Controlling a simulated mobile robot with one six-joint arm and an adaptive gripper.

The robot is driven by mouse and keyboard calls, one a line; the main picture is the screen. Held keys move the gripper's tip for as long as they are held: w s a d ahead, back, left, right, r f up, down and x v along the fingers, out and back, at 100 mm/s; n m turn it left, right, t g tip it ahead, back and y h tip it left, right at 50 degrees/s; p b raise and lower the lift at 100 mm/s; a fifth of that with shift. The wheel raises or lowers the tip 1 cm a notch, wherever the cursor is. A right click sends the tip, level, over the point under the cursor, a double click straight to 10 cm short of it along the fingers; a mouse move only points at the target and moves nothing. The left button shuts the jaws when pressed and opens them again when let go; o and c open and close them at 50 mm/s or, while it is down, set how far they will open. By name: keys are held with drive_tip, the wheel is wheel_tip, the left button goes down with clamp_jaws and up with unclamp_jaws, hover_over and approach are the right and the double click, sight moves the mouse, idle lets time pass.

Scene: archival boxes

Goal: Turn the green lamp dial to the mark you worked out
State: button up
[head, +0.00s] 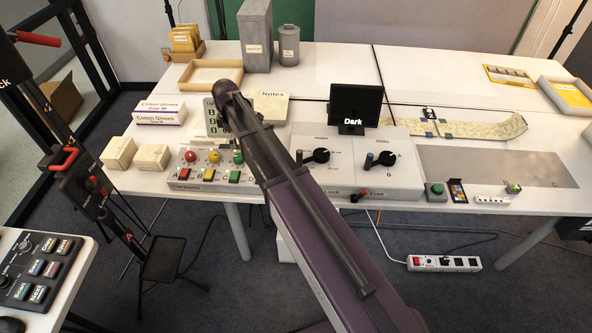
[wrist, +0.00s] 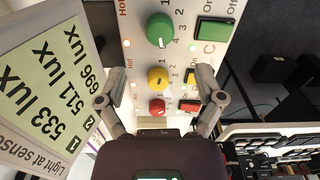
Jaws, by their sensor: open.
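The green lamp dial (wrist: 160,29) is a round knob on the light panel, with printed numbers beside it. It also shows in the head view (head: 238,157). No dial is held. A green card (wrist: 45,90) beside the panel reads 1: 533 lux, 2: 511 lux, 3: 696 lux.
A green button (wrist: 212,30) sits right beside the green dial. A small screen (head: 356,108) reads "Dark". A grey panel with two black knobs (head: 317,155) stands right of the lamp panel (head: 205,188). Small white boxes (head: 152,157) stand close to its left.

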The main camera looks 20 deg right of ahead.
drive_tip(key=shift+r+p, duration=2.7)
drive_tip(key=shift+r, duration=0.35)
drive_tip(key=s+d+f+m+b, duration=0.2)
drive_tip(key=s+d+m, duration=0.5)
drive_tip(key=s, duration=0.4)
drive_tip(key=s+d+f+m+b, duration=0.2)
drive_tip(key=s+d+m, duration=0.5)
drive_tip(key=s, duration=0.5)
drive_tip(key=shift+d+m, duration=0.3)
drive_tip(key=shift+m, duration=0.2)
drive_tip(key=shift+w, duration=0.1)
